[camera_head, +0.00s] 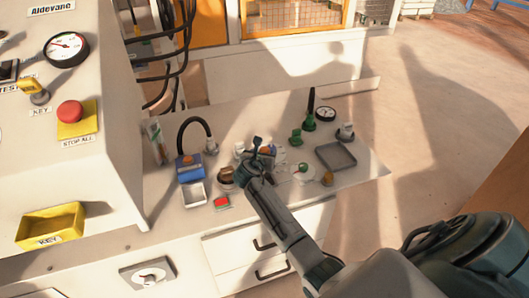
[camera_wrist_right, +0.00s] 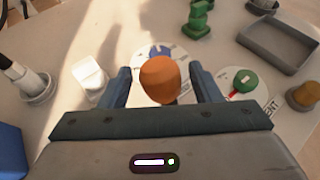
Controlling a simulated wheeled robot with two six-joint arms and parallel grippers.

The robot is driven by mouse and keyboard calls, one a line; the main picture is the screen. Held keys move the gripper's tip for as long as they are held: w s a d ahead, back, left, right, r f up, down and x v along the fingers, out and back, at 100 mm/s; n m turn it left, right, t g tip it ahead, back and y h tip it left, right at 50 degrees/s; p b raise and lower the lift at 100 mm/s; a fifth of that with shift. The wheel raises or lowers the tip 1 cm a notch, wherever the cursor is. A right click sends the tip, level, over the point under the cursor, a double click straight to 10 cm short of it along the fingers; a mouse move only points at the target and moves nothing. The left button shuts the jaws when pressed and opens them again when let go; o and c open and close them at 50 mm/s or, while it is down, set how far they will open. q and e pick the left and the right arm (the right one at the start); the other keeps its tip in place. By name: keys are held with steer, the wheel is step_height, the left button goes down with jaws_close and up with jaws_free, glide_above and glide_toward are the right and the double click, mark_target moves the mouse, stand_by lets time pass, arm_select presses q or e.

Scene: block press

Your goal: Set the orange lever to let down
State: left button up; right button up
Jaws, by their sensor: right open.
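The orange lever knob (camera_wrist_right: 160,80) stands up between the two fingers of my right gripper (camera_wrist_right: 163,84) in the right wrist view. The fingers are apart, with a gap on each side of the knob. Behind it is a round white plate with blue marks (camera_wrist_right: 160,53); the lever's lower part is mostly hidden by the knob and gripper. In the head view my right gripper (camera_head: 258,155) is over the middle of the bench panel and covers most of the lever. My left gripper is not in view.
A green knob with a red pointer (camera_wrist_right: 245,82) sits right of the lever. A grey tray (camera_head: 335,156) and a green fitting (camera_wrist_right: 197,20) lie beyond. A white block (camera_wrist_right: 91,78) stands close to the left finger. A blue box (camera_head: 189,167) is further left.

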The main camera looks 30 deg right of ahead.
steer(key=shift+w+d+f, duration=0.2)
steer(key=shift+w+d, duration=0.15)
steer(key=shift+d, duration=0.05)
